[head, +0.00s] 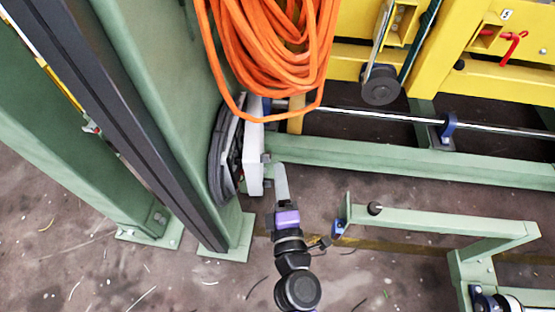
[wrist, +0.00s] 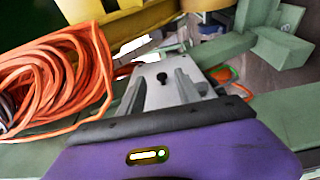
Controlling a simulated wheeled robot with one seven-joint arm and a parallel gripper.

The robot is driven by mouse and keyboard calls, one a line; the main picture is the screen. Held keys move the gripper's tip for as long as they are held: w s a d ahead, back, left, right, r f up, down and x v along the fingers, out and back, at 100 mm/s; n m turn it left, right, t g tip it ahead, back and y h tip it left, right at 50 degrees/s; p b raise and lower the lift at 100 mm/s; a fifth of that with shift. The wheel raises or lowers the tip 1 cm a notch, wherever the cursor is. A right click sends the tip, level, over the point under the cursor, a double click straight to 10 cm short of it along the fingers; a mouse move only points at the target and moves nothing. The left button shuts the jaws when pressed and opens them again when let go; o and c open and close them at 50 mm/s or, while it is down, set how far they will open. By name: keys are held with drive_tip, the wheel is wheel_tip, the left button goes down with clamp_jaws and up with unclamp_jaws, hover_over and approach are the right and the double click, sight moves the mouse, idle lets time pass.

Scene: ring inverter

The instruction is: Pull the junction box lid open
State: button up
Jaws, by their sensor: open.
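The junction box (head: 254,147) is a narrow, light grey box seen nearly edge-on against the green post in the head view. Small dark tabs show on its right side, and its lid looks closed against it. My gripper (head: 281,172) is just right of the box's lower part, its pale fingers pointing up the picture. I cannot tell whether they touch the box. In the wrist view my gripper (wrist: 163,88) is open, with its grey fingers above the purple body. A pale grey face with a black round spot shows between them; I cannot tell whether it is the lid.
An orange cable coil (head: 268,45) hangs just above the box. Black cable loops (head: 226,150) sit left of it on the green post (head: 165,90). A green rail (head: 400,161) runs to the right, and a low green frame (head: 440,222) stands right of my arm.

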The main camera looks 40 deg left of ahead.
drive_tip(key=x, duration=0.5)
drive_tip(key=shift+w+a, duration=0.25)
drive_tip(key=shift+a, duration=0.05)
clamp_jaws()
idle(1.1)
unclamp_jaws()
drive_tip(key=shift+d, duration=0.1)
drive_tip(key=v, duration=0.7)
drive_tip(key=shift+s+d, duration=0.25)
